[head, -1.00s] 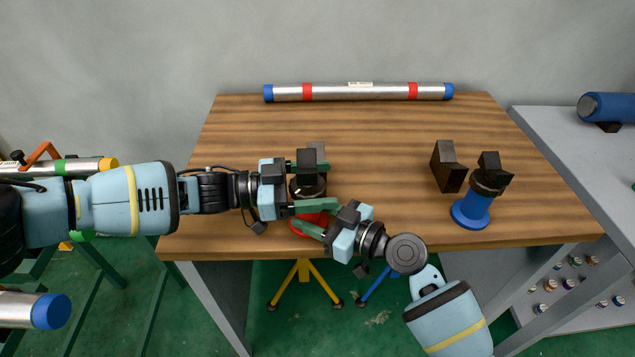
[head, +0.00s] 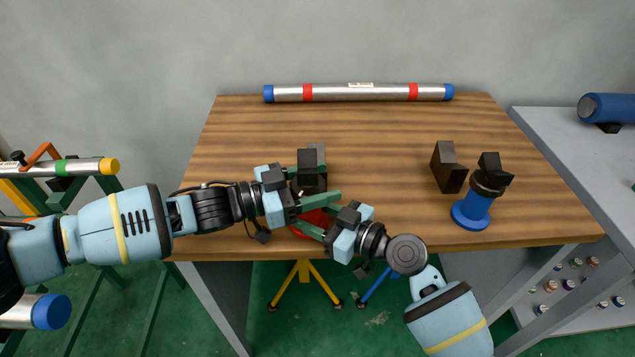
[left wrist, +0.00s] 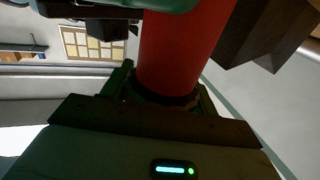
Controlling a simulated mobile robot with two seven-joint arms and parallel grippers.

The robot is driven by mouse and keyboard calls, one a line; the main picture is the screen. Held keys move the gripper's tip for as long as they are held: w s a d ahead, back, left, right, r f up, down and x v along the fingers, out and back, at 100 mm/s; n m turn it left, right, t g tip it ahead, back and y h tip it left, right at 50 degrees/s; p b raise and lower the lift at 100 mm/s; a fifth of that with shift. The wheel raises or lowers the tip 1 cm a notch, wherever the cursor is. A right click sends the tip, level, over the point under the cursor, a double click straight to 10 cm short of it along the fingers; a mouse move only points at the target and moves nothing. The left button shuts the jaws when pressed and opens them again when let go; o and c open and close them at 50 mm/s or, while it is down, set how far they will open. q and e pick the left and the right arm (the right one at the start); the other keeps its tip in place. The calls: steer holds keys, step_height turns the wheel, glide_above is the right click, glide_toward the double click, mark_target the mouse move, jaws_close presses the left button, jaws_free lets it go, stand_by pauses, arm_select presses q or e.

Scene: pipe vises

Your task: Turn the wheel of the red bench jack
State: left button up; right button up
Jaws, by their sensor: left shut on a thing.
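The red bench jack (head: 302,233) stands near the table's front edge; my arms and its black top block (head: 312,165) hide most of it. In the left wrist view its red post (left wrist: 180,50) rises from a dark wheel (left wrist: 165,97). My left gripper (head: 322,180) is shut on that wheel, with a green finger on each side. My right gripper (head: 318,222) reaches in from the front right, low by the jack's red base. One green finger shows there; the other is hidden, so its grip is unclear.
A blue jack (head: 472,209) and a dark block (head: 448,167) stand on the wooden table (head: 380,140) at the right. A silver pipe (head: 358,92) with red bands lies along the back edge. The table's middle is clear.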

arm_select(q)
steer(key=shift+d+n+t+y, duration=0.1)
steer(key=shift+n+t+y, duration=0.45)
steer(key=shift+n+t, duration=0.55)
steer(key=shift+d+n+t+y, duration=0.1)
steer(key=shift+n+t+y, duration=0.55)
steer(key=shift+t, duration=0.85)
arm_select(e)
steer(key=shift+a, duration=0.1)
arm_select(q)
steer(key=shift+w+a+r+n+t+y, duration=0.1)
steer(key=shift+w+n+t+y, duration=0.05)
steer(key=shift+n+t+y, duration=0.6)
steer(key=shift+w+a+n+t+y, duration=0.2)
steer(key=shift+n+t+y, duration=0.1)
steer(key=shift+t, duration=0.15)
steer(key=o, duration=1)
steer(key=shift+a, duration=0.1)
steer(key=v, duration=1.2)
arm_select(e)
steer(key=o, duration=0.9)
steer(key=shift+c, duration=0.2)
